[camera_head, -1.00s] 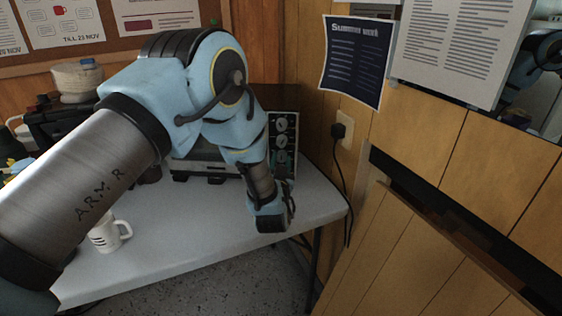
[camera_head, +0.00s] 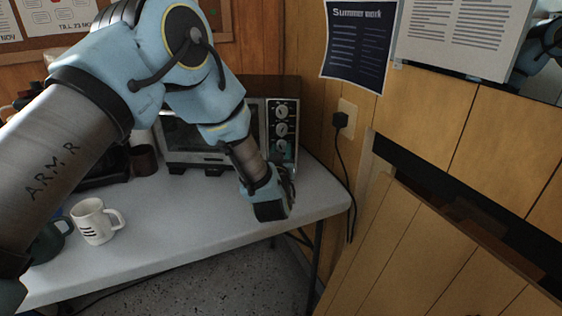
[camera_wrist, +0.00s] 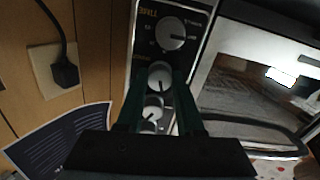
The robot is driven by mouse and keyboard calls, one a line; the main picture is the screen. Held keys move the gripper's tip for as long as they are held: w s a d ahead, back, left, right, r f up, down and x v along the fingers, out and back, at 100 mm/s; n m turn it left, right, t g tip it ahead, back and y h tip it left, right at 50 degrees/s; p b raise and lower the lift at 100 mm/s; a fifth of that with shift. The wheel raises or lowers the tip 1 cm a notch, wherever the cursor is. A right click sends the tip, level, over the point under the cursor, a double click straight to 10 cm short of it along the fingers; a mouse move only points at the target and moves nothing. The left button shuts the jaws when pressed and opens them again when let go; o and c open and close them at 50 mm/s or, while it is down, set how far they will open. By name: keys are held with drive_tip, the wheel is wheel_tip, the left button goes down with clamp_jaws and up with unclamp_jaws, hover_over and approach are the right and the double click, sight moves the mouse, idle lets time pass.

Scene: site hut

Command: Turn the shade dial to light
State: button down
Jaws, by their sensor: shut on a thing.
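The toaster oven (camera_head: 205,157) stands at the back of the table with a column of dials on its right-hand panel (camera_head: 293,118). The wrist view shows the panel upside down, with the dial at the top of the picture (camera_wrist: 172,33) clear of my fingers. My gripper (camera_wrist: 160,82) is shut on the dial beside it (camera_wrist: 160,74), one dark green finger on each side. Further dials (camera_wrist: 152,108) show between the fingers, partly hidden. I cannot read which dial is marked shade. In the head view my gripper (camera_head: 287,175) is in front of the panel's lower part.
A white mug (camera_head: 93,221) and a dark teal mug (camera_head: 50,243) stand on the table (camera_head: 170,225) at left. A plugged-in cord (camera_head: 340,120) and a poster (camera_head: 357,45) are on the wall at right. The table front is fairly clear.

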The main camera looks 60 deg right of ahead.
drive_tip(key=n+b, duration=0.1)
drive_tip(key=b, duration=0.1)
drive_tip(key=n+b, duration=0.4)
drive_tip(key=shift+f, duration=0.25)
drive_tip(key=shift+r+n+b, duration=0.15)
drive_tip(key=shift+n+b, duration=1.05)
drive_tip(key=shift+b, duration=0.25)
drive_tip(key=shift+r, duration=0.1)
drive_tip(key=c, duration=0.5)
unclamp_jaws()
drive_tip(key=shift+c, duration=0.2)
drive_tip(key=b+v, duration=0.1)
drive_tip(key=v, duration=1)
drive_tip(key=shift+b, duration=0.35)
